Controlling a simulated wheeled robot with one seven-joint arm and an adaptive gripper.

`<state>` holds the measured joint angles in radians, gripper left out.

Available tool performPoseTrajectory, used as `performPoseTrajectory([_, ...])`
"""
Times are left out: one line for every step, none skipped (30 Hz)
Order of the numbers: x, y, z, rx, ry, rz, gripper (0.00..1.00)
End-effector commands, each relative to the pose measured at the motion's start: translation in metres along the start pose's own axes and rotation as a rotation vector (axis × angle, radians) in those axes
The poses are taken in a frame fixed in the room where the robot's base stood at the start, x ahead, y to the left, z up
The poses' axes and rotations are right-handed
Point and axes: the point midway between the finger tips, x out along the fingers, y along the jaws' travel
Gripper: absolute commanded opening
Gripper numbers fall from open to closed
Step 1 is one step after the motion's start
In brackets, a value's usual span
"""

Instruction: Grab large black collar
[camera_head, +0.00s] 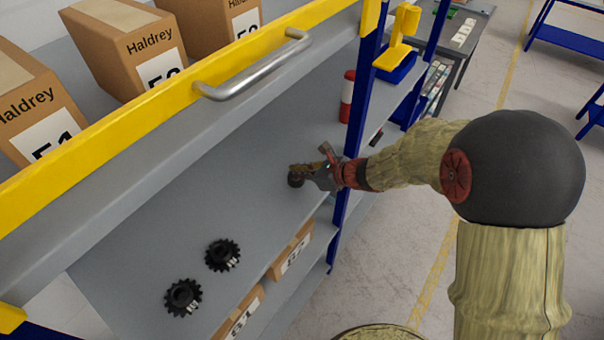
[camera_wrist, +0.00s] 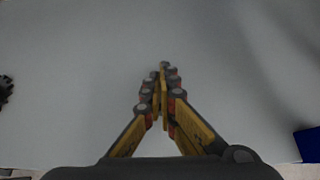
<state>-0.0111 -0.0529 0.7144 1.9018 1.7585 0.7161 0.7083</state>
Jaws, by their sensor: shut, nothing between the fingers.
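My gripper (camera_head: 302,172) is over the grey shelf at its right end. In the wrist view its fingers (camera_wrist: 164,72) are together with nothing between them, above bare grey surface. A dark rounded shape (camera_head: 295,180) shows at the fingertips in the head view; I cannot tell whether it is a collar or part of my gripper. No part that I can clearly identify as the large black collar is in view. Two black toothed gears, one (camera_head: 222,254) and another (camera_head: 183,297), lie on the shelf, left of and nearer than my gripper.
The grey shelf (camera_head: 160,215) is clear between the gears and my gripper. A blue post (camera_head: 359,90) stands at its right end, near my arm. A yellow rail with a metal handle (camera_head: 255,75) runs above; cardboard boxes (camera_head: 292,250) sit below.

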Motion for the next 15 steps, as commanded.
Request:
performPoseTrajectory([0.0012,0.0000,-0.0021,0.000,0.000,0.000,0.00])
performPoseTrajectory([0.0013,0.0000,-0.0023,0.000,0.000,0.000,0.00])
performPoseTrajectory([0.0012,0.0000,-0.0023,0.000,0.000,0.000,0.00])
performPoseTrajectory([0.0012,0.0000,-0.0022,0.000,0.000,0.000,0.00])
performPoseTrajectory([0.0011,0.0000,-0.0021,0.000,0.000,0.000,0.00])
performPoseTrajectory([0.0009,0.0000,-0.0020,0.000,0.000,0.000,0.00])
performPoseTrajectory([0.0008,0.0000,-0.0019,0.000,0.000,0.000,0.00])
performPoseTrajectory([0.0008,0.0000,-0.0018,0.000,0.000,0.000,0.00])
performPoseTrajectory([0.0007,0.0000,-0.0018,0.000,0.000,0.000,0.00])
performPoseTrajectory([0.0007,0.0000,-0.0018,0.000,0.000,0.000,0.00])
performPoseTrajectory([0.0007,0.0000,-0.0018,0.000,0.000,0.000,0.00])
performPoseTrajectory([0.0003,-0.0001,-0.0020,0.000,0.000,0.000,0.00])
performPoseTrajectory([-0.0008,-0.0003,-0.0027,0.001,0.000,0.000,0.00])
performPoseTrajectory([-0.0027,-0.0006,-0.0040,0.001,0.000,-0.001,0.00])
performPoseTrajectory([-0.0069,-0.0013,-0.0067,0.003,0.000,-0.002,0.00])
